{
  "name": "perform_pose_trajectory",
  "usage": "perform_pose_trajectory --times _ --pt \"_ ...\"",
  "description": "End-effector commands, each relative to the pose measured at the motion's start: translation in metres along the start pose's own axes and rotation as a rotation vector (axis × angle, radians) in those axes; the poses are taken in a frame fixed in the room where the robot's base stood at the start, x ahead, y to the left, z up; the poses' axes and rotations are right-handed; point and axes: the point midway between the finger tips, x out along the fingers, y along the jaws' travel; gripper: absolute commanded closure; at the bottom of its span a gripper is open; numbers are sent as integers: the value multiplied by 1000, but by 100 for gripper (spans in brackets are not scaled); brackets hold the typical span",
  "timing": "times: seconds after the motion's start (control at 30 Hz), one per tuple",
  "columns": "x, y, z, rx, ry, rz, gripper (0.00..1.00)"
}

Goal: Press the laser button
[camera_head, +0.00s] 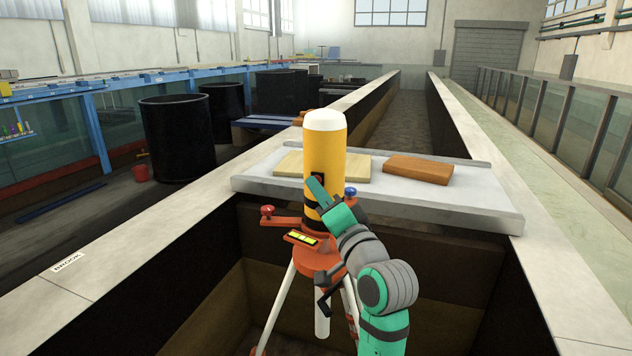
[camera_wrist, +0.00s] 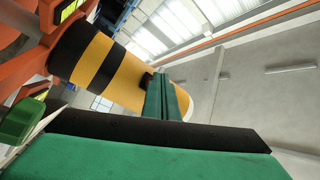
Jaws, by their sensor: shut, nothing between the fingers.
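The laser (camera_head: 331,147) is a yellow upright cylinder with a white cap and black bands, mounted on an orange tripod head (camera_head: 318,258). A small black panel (camera_head: 319,178) is on its near side. The button itself is hidden or too small to make out. My green gripper (camera_head: 316,188) is shut and empty, its fingertips right at the panel; I cannot tell whether they touch it. In the wrist view, the shut fingers (camera_wrist: 166,97) point at the yellow and black cylinder (camera_wrist: 105,70), their tips beside the dark panel (camera_wrist: 146,79).
A grey slab (camera_head: 450,205) spans the flume behind the tripod, bearing a pale board (camera_head: 285,163) and a brown block (camera_head: 418,168). The orange tripod head has red and blue knobs and a yellow level. Flume walls (camera_head: 150,232) run along both sides. Black barrels (camera_head: 178,140) stand at left.

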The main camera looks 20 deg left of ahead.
Motion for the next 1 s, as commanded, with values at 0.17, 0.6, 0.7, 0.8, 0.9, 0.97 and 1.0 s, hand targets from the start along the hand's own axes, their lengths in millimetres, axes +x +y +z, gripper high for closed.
perform_pose_trajectory --times 0.17,0.6,0.7,0.8,0.9,0.97,1.0 --pt "0 0 0 0 0 0 100" --pt "-1 0 0 0 1 0 100" --pt "-3 -2 2 0 1 0 100" --pt "-6 -4 4 0 1 -1 100" --pt "-7 -5 4 0 1 0 100" --pt "-6 -5 4 0 1 0 100" --pt "-6 -5 4 0 1 0 100"
